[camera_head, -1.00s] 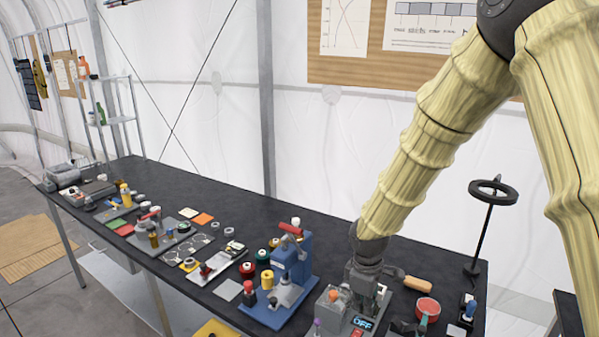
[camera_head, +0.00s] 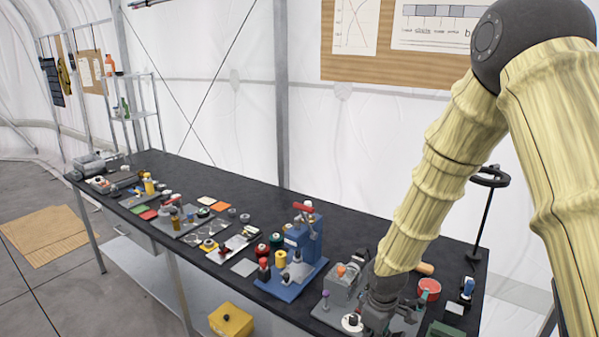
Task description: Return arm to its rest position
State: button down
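My arm, in a pale yellow ribbed sleeve, comes in from the right in the head view and reaches down to the near right part of the bench. My gripper (camera_head: 378,318) is at its lower end, low over or beside a grey machine (camera_head: 342,284) with an orange knob. Its fingers are dark and hidden by the wrist and the bottom of the picture, so I cannot tell whether it is open, shut or holding anything.
The long black bench (camera_head: 360,235) is crowded along its front. A blue press (camera_head: 300,257) with a red handle stands left of my gripper. A red bowl (camera_head: 429,289) and a black ring lamp stand (camera_head: 484,215) are to the right. A yellow box (camera_head: 231,320) sits below.

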jog(key=s+f+m+y+b, duration=0.1)
jog(key=s+f+m, duration=0.1)
jog(key=s+f, duration=0.6)
jog(key=s+f+m+b, duration=0.1)
jog(key=s+f+m, duration=0.1)
jog(key=s+f, duration=0.6)
jog(key=s+d+f+m+b, duration=0.1)
jog(key=s+d+f+m, duration=0.1)
jog(key=s+f, duration=0.4)
jog(key=s+d+f+m+h+b, duration=0.1)
jog(key=s+d+f+m+b, duration=0.1)
jog(key=s+f+m, duration=0.2)
jog(key=s+f, duration=0.3)
jog(key=s, duration=0.4)
jog(key=shift+s+f+g, duration=0.2)
jog(key=shift+s+g, duration=0.1)
jog(key=shift+g, duration=0.1)
jog(key=c, duration=2.2)
grip_release()
jog(key=shift+d, duration=0.1)
